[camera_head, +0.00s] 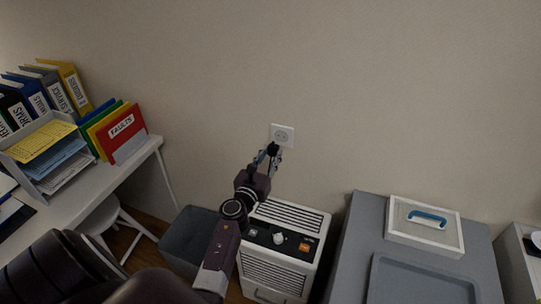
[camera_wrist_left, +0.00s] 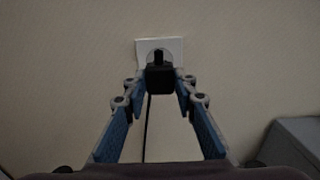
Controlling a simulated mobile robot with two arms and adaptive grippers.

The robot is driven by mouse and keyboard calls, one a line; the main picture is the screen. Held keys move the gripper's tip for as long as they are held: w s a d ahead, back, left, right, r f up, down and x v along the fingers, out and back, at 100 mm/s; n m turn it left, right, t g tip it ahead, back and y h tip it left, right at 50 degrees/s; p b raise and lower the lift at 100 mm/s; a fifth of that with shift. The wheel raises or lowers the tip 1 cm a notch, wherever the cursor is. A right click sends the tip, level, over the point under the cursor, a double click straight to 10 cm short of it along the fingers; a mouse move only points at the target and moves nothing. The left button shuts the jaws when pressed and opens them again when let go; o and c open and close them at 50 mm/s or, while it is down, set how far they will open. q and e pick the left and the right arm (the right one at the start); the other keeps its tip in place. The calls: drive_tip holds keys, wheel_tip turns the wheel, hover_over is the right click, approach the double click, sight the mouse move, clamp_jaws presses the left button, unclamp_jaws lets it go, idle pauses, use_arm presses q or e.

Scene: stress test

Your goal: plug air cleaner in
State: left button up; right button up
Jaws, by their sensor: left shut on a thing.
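The white wall socket (camera_head: 283,135) is on the beige wall, above the white air cleaner (camera_head: 280,252). My left gripper (camera_head: 272,156) is at the wall just below and in front of the socket, shut on the black plug (camera_wrist_left: 159,78). In the left wrist view the plug is between the fingertips, right in front of the socket plate (camera_wrist_left: 174,46). A dark cord (camera_wrist_left: 147,128) hangs down from the plug. I cannot tell whether the plug's pins are in the socket. My right gripper is not in view.
A desk (camera_head: 128,167) with binders and a paper tray stands at the left. A grey bin (camera_head: 190,238) is left of the air cleaner. A grey cabinet (camera_head: 352,235) stands to its right, with a white box (camera_head: 398,233) on top. The wall around the socket is clear.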

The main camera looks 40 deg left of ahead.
use_arm(q)
drive_tip(key=shift+b+x, duration=0.5)
drive_tip(key=shift+x, duration=2.3)
drive_tip(key=shift+b, duration=0.3)
drive_tip(key=shift+w+a, duration=0.15)
drive_tip(key=shift+w, duration=0.3)
drive_tip(key=o, duration=1.1)
drive_tip(key=shift+o, duration=0.2)
drive_tip(key=v, duration=1.2)
